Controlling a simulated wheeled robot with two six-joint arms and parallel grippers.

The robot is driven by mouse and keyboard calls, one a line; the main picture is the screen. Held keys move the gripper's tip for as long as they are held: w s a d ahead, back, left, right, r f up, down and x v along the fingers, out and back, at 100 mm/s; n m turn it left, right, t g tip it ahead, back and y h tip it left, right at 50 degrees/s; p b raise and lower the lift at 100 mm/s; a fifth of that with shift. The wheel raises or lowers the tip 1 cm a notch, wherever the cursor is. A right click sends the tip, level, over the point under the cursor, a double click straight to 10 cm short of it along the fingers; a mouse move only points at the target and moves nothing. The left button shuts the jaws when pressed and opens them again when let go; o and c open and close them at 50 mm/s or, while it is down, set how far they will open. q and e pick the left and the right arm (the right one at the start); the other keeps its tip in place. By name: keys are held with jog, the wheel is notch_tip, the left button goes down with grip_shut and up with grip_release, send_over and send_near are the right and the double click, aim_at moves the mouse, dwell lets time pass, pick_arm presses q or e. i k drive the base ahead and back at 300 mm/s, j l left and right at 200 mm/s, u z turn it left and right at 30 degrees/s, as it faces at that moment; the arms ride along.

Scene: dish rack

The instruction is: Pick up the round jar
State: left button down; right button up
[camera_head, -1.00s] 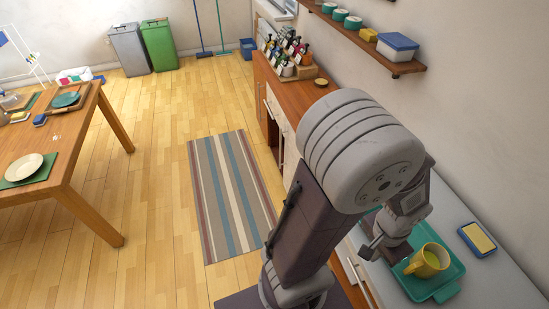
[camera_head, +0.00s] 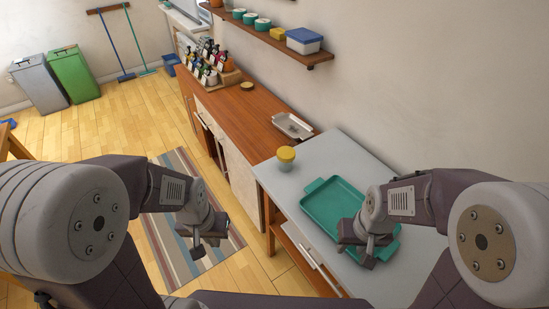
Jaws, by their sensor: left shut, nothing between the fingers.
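A small round jar (camera_head: 286,154) with a yellow lid and a pale body stands upright on the grey counter top (camera_head: 345,151), close to its left edge and just beyond the green tray (camera_head: 327,198). My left gripper (camera_head: 198,246) is shut and empty, out over the floor and striped rug, left of the counter and well apart from the jar. My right gripper (camera_head: 366,254) is over the near part of the tray. Its fingers are small and partly hidden, so I cannot tell whether they are open. Nothing touches the jar.
A metal dish (camera_head: 292,126) and a small round lid-like item (camera_head: 246,86) lie on the wooden counter (camera_head: 228,112), with several bottles (camera_head: 210,62) farther back. A wall shelf (camera_head: 270,41) holds containers. The grey top around the jar is clear.

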aim_at(284, 167)
jog(key=i+j+u, duration=0.15)
jog(key=j, duration=0.25)
jog(key=j+u, duration=0.15)
jog(key=j, duration=0.25)
jog(key=i+j+u, duration=0.15)
jog(key=j, duration=0.25)
jog(key=i+l, duration=0.15)
jog(key=l, duration=0.15)
jog(key=i+l, duration=0.1)
jog(key=l, duration=0.2)
